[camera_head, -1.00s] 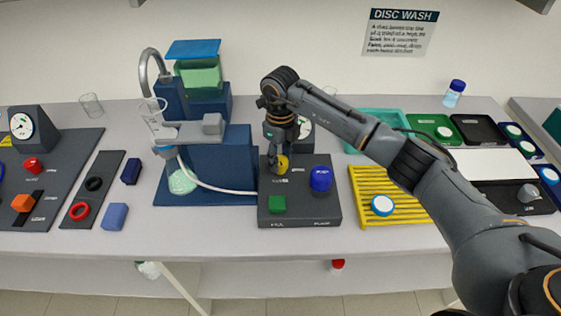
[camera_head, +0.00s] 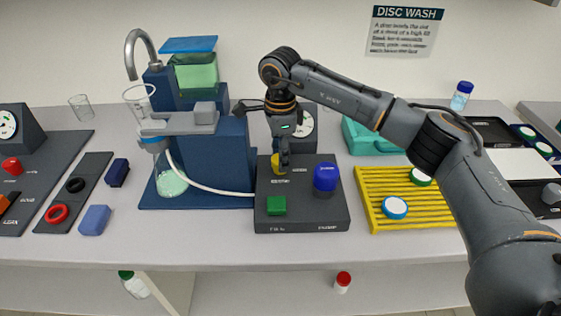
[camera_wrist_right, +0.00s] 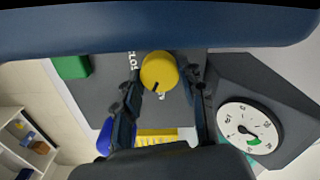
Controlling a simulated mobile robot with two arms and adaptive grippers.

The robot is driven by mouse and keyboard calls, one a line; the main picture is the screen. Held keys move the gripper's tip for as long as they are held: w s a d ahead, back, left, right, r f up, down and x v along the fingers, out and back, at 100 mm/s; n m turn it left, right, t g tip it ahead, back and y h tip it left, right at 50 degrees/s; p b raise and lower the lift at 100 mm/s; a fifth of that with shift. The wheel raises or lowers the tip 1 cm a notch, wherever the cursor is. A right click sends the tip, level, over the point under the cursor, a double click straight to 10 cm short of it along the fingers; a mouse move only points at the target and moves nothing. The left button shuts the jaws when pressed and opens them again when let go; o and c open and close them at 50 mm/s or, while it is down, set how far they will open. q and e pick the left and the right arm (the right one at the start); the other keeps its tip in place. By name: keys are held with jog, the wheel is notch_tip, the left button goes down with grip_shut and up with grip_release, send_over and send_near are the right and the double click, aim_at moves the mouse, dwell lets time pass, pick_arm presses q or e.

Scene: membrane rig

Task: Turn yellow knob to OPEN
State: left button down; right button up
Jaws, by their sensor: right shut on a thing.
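The yellow knob (camera_head: 276,164) is on the dark control box (camera_head: 340,214), partly hidden by my right gripper (camera_head: 284,163) in the head view. In the right wrist view, the round yellow knob (camera_wrist_right: 158,69) sits between the two fingers of my right gripper (camera_wrist_right: 161,84), which is shut on it. A black pointer mark on the knob points to the lower left of that view, towards a small white label. Another white label, partly readable as "CLOS", is left of the knob. My left gripper is not in view.
A blue knob (camera_head: 326,177) and a green block (camera_head: 277,205) are on the same box. A gauge (camera_wrist_right: 249,128) stands beside it. A white hose (camera_head: 205,187) runs from the blue filter rig (camera_head: 222,150) to the box. A yellow rack (camera_head: 372,220) is to the right.

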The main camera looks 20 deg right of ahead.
jog(key=n+b, duration=0.2)
jog(key=n, duration=0.2)
jog(key=shift+n, duration=0.4)
dwell(0.4)
jog(key=o, duration=1.1)
jog(key=shift+o, duration=0.2)
jog(key=shift+r, duration=0.3)
notch_tip(320, 180, up, 11)
jog(key=shift+r, duration=0.2)
